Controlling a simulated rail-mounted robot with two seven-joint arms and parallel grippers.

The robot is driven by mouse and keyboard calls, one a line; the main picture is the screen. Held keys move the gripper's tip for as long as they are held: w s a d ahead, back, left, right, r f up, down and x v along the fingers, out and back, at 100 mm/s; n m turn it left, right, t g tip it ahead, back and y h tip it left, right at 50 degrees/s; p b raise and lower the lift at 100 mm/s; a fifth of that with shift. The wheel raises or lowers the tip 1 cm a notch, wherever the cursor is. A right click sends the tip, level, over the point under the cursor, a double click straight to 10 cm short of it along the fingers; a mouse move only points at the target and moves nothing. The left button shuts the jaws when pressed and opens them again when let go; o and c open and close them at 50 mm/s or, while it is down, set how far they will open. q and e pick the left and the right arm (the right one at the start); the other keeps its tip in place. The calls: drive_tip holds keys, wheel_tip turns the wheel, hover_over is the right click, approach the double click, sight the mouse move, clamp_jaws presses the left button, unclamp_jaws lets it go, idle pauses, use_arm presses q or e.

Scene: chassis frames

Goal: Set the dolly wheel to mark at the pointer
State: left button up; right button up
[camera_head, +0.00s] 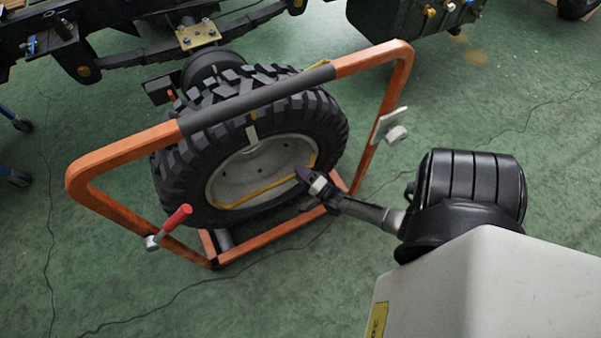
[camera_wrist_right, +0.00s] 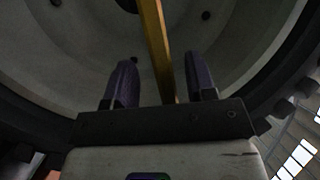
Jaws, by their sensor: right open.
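The dolly wheel (camera_head: 180,160), a black knobbly tyre on a grey dished rim (camera_head: 255,165), stands upright in the orange dolly frame (camera_head: 120,150). A pale mark (camera_head: 252,134) is on the upper tyre sidewall, with a small yellow piece (camera_head: 253,115) just above it; I cannot tell which is the pointer. A yellow bar (camera_head: 262,190) crosses the lower rim. My right gripper (camera_head: 306,175) is at the rim's lower right. In the right wrist view its purple fingers (camera_wrist_right: 161,82) are open, with the yellow bar (camera_wrist_right: 156,45) between them; contact is unclear. My left gripper is out of view.
A red-handled lever (camera_head: 176,218) sticks out at the frame's lower left. A grey plate with a knob (camera_head: 390,127) is on its right post. The vehicle chassis (camera_head: 130,45) stands behind. Green floor (camera_head: 480,110) is clear to the right.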

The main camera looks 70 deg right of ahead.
drive_tip(key=shift+s, duration=0.1)
drive_tip(key=shift+s+a, duration=0.1)
drive_tip(key=shift+s, duration=0.1)
drive_tip(key=p+v, duration=0.3)
drive_tip(key=v, duration=1)
